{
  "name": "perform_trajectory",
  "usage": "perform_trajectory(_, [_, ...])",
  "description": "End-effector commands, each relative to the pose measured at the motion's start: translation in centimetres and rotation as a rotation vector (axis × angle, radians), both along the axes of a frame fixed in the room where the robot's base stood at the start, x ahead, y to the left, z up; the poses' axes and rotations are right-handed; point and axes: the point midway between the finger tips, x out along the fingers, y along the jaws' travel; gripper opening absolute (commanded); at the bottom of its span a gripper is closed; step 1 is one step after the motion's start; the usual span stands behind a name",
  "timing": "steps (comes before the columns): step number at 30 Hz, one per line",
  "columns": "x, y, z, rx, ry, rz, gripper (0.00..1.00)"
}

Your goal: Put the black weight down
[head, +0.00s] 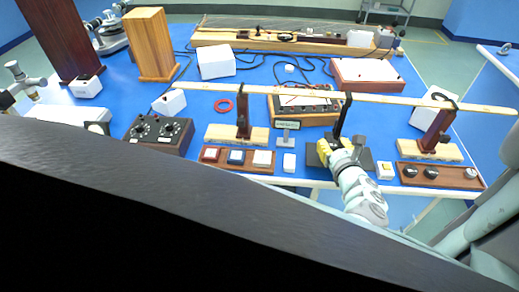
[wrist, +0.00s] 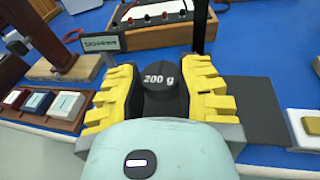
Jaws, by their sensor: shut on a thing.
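The black weight (wrist: 165,95), marked "200 g", sits between the yellow fingers of my gripper (wrist: 163,82) in the wrist view, which are shut on it. It looks upright. Behind and beside it is a dark flat plate (wrist: 255,112); I cannot tell whether the weight touches it. In the head view my gripper (head: 338,148) is at the front of the blue bench, over the dark plate (head: 366,162); the weight is not clearly seen there.
A dark upright post (head: 341,118) rises just behind my gripper, near a long wooden beam (head: 400,100). A small white-and-yellow block (head: 385,170) and a wooden rack (head: 452,180) with round pieces stand to the right.

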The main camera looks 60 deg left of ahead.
Motion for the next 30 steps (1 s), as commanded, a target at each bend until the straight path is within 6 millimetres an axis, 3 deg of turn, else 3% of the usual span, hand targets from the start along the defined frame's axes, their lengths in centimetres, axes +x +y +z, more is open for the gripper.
perform_trajectory(5, [0.2, 0.7, -0.4, 0.000, -0.001, 0.005, 0.00])
perform_trajectory(13, [0.1, 0.7, -3.6, 0.000, 0.000, 0.005, 0.00])
perform_trajectory(26, [0.2, 0.6, -3.9, 0.001, 0.001, 0.002, 0.00])
perform_trajectory(27, [0.2, 0.6, -3.8, -0.001, 0.001, 0.002, 0.42])
perform_trajectory(30, [0.2, 0.6, -3.8, -0.001, 0.001, 0.002, 0.52])
